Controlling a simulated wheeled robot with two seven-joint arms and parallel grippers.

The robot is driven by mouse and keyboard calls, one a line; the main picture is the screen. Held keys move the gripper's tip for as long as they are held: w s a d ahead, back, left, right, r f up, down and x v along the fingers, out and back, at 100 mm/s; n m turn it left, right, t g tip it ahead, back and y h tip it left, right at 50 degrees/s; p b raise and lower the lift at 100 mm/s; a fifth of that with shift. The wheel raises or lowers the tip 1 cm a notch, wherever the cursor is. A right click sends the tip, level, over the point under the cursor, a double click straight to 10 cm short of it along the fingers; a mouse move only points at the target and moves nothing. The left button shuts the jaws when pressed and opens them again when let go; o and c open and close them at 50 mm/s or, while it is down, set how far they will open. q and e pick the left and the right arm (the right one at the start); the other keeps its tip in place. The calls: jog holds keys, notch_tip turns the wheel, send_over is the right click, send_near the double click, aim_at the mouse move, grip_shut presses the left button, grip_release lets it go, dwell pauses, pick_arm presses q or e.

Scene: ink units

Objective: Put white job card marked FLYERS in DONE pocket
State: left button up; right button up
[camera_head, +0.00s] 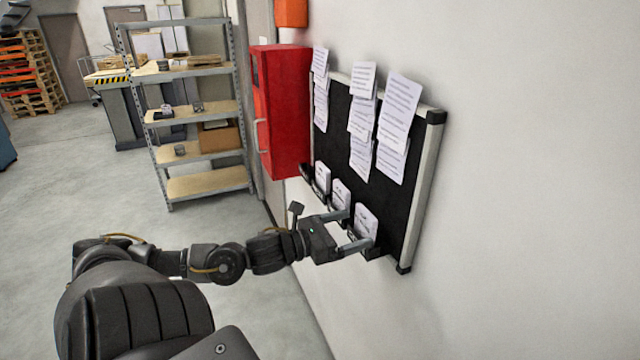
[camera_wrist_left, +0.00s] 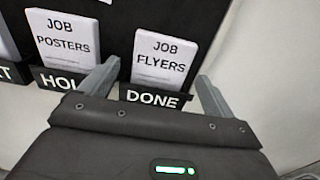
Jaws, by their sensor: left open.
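The white job card marked FLYERS (camera_wrist_left: 163,58) stands upright in the left wrist view, its lower edge behind the front of the pocket labelled DONE (camera_wrist_left: 152,97). In the head view this card (camera_head: 366,221) is the rightmost one in the row along the board's lower part. My left gripper (camera_wrist_left: 158,72) is open, with one finger on each side of the card and visible gaps between. In the head view my left gripper (camera_head: 358,229) reaches to the board from the left. My right gripper is not in view.
A white POSTERS card (camera_wrist_left: 64,42) stands in the neighbouring pocket (camera_wrist_left: 58,80), its label partly hidden by my finger. Paper sheets (camera_head: 399,105) hang above on the black board (camera_head: 398,215). A red cabinet (camera_head: 286,110) is left of the board; shelving (camera_head: 205,149) stands beyond.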

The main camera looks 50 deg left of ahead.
pick_arm(q)
jog(key=v, duration=0.7)
jog(key=shift+s, duration=0.4)
jog(key=shift+a+r, duration=0.1)
